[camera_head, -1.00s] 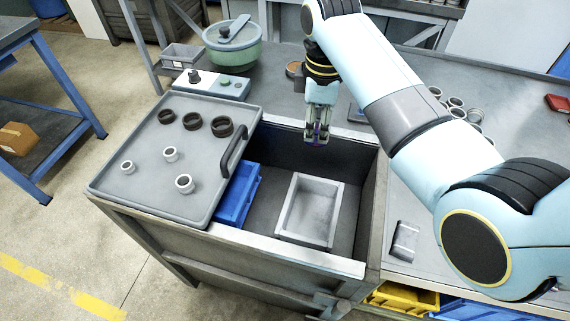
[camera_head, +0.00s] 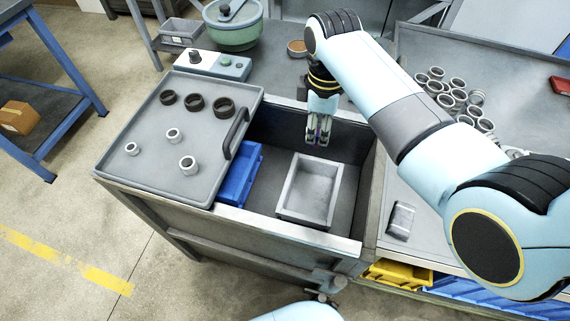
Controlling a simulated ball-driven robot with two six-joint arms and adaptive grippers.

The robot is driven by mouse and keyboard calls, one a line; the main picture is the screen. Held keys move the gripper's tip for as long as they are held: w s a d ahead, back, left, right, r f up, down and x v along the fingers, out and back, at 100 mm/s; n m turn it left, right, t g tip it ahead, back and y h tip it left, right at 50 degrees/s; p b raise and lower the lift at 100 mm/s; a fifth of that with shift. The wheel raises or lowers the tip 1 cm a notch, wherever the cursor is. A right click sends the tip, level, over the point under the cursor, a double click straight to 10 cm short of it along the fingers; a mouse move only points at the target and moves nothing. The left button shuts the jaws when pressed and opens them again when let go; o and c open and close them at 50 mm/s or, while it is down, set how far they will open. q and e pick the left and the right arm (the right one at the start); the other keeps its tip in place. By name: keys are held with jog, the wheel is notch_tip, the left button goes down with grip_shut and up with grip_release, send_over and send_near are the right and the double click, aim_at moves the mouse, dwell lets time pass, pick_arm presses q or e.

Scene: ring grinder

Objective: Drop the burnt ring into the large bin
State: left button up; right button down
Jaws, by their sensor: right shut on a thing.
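My right gripper (camera_head: 318,131) points down over the back of the open well in the bench. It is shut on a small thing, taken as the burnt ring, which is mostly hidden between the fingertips. The light grey bin (camera_head: 283,195), the larger of two bins in the well, is empty and lies below and in front of the gripper, apart from it. The narrower blue bin (camera_head: 258,160) stands to its left. My left gripper is not in view.
A grey tray (camera_head: 140,120) with a black handle (camera_head: 236,133) holds three dark rings (camera_head: 194,102) and three light rings (camera_head: 188,165). Several metal rings (camera_head: 455,97) lie on the right worktop. A control box (camera_head: 214,65) and green bowl (camera_head: 233,37) stand behind the tray.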

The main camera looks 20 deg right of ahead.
jog(key=c, duration=1.1)
grip_release()
notch_tip(320, 180, up, 12)
